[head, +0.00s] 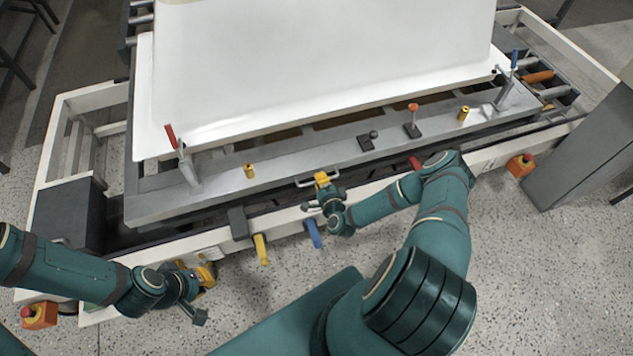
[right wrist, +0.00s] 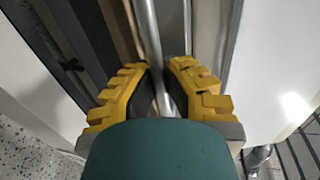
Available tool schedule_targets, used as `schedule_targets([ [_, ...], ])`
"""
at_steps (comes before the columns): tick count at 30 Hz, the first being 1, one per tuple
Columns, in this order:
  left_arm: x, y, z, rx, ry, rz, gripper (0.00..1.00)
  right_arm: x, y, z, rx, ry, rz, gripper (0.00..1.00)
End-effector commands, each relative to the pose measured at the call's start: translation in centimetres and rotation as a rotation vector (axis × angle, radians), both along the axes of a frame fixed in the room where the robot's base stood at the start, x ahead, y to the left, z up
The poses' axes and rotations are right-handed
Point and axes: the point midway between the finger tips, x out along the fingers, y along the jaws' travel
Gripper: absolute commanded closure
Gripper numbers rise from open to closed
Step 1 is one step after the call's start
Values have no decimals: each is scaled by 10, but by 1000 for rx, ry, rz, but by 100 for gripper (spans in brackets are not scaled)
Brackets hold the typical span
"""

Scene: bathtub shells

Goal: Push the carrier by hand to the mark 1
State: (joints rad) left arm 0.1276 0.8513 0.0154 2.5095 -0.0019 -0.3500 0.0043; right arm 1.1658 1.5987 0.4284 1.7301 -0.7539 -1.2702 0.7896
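The carrier (head: 215,192) is a long grey metal plate with clamps, lying on the roller frame and bearing a large white tub shell (head: 320,50). A bar handle (head: 303,183) sticks out from its front edge. My right gripper (head: 321,179) is at this handle. In the right wrist view its yellow fingers are drawn in on both sides of the metal bar (right wrist: 148,30) and look shut on it. My left gripper (head: 204,274) is low at the left, by the frame's front edge and apart from the handle; its finger opening is unclear. I cannot make out a mark 1.
The white roller frame (head: 65,120) runs left to right. A yellow lever (head: 260,249) and a blue lever (head: 313,233) hang from its front. Orange button boxes stand at left (head: 39,315) and right (head: 520,165). A grey cabinet (head: 580,150) stands at the right. Speckled floor is free in front.

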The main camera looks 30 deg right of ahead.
Motion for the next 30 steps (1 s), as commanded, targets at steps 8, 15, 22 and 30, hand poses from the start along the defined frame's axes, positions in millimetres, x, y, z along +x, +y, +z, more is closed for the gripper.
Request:
schedule_targets([
  [8,0,0,1,0,0,0,100,-1,-1,0,-1,1,-3,59],
  [15,0,0,1,0,0,0,100,-2,0,0,0,2,0,59],
  [22,0,0,1,0,0,0,100,-27,6,5,2,4,-1,59],
  [30,0,0,1,0,0,0,100,-80,18,16,2,4,-3,59],
])
